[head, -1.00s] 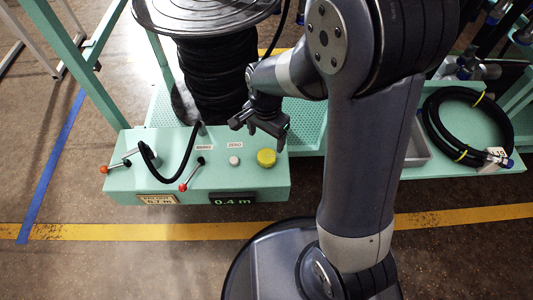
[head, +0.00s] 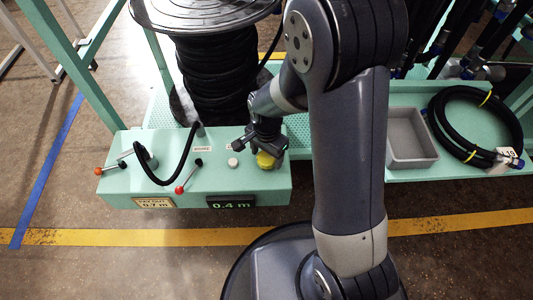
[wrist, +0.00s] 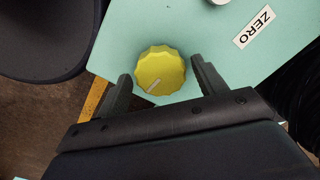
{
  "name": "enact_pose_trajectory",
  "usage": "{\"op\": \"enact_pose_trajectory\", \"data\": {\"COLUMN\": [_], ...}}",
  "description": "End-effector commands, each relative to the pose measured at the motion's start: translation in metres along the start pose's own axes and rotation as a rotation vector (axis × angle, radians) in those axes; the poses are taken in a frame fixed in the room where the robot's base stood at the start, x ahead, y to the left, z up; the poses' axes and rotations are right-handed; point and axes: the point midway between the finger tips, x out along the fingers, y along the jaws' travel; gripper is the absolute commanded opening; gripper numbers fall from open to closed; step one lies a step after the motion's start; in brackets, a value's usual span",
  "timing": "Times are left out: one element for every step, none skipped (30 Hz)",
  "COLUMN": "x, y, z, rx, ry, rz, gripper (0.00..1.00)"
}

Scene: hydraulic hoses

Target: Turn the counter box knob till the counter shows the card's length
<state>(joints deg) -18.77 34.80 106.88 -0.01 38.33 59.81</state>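The yellow knob (head: 265,160) stands on top of the green counter box (head: 225,183), near its right end. The counter display (head: 231,205) on the box front reads 0.4 m. The card (head: 154,203) to its left reads PAY OUT 0.7 m. My gripper (head: 266,148) is over the knob, pointing down, and partly covers it in the head view. In the wrist view the knob (wrist: 160,70) lies between the two open fingers (wrist: 158,85), with a gap visible on each side. A pale mark on the knob points to the lower left.
A white ZERO button (head: 233,162) sits left of the knob. The hose reel (head: 210,75) stands behind. A grey bin (head: 410,138) and a coiled hose (head: 470,125) are at the right.

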Motion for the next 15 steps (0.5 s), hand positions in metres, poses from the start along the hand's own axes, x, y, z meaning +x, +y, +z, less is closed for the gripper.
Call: {"op": "enact_pose_trajectory", "data": {"x": [-0.0001, -0.0001, -0.0001, -0.0001, -0.0001, -0.0001, -0.0001, -0.0001, -0.0002, -0.0002, -0.0002, -0.0002, -0.0002, -0.0002, -0.0002], "y": [0.0, -0.0001, -0.0001, -0.0001, -0.0001, -0.0001, -0.0001, -0.0001, -0.0001, -0.0001, -0.0001, -0.0001, -0.0001, -0.0001, -0.0001], "z": [0.0, 0.0, 0.0, -0.0001, -0.0001, -0.0001, -0.0001, -0.0001, -0.0001, -0.0001, -0.0001, -0.0001, -0.0001, -0.0001, -0.0001], "rx": [0.0, 0.0, 0.0, 0.0, 0.0, 0.0, 0.0, 0.0, 0.0, 0.0, 0.0, 0.0, 0.0, 0.0, -0.001], "ry": [0.0, 0.0, 0.0, 0.0, 0.0, 0.0, 0.0, 0.0, 0.0, 0.0, 0.0, 0.0, 0.0, 0.0, 0.0], "rz": [0.0, 0.0, 0.0, 0.0, 0.0, 0.0, 0.0, 0.0, 0.0, 0.0, 0.0, 0.0, 0.0, 0.0, 0.0], "gripper": [0.62, 0.6, 0.56, 0.54, 0.52, 0.48, 0.46, 0.43, 0.4, 0.38, 0.35, 0.32, 0.31, 0.31, 0.31]}}
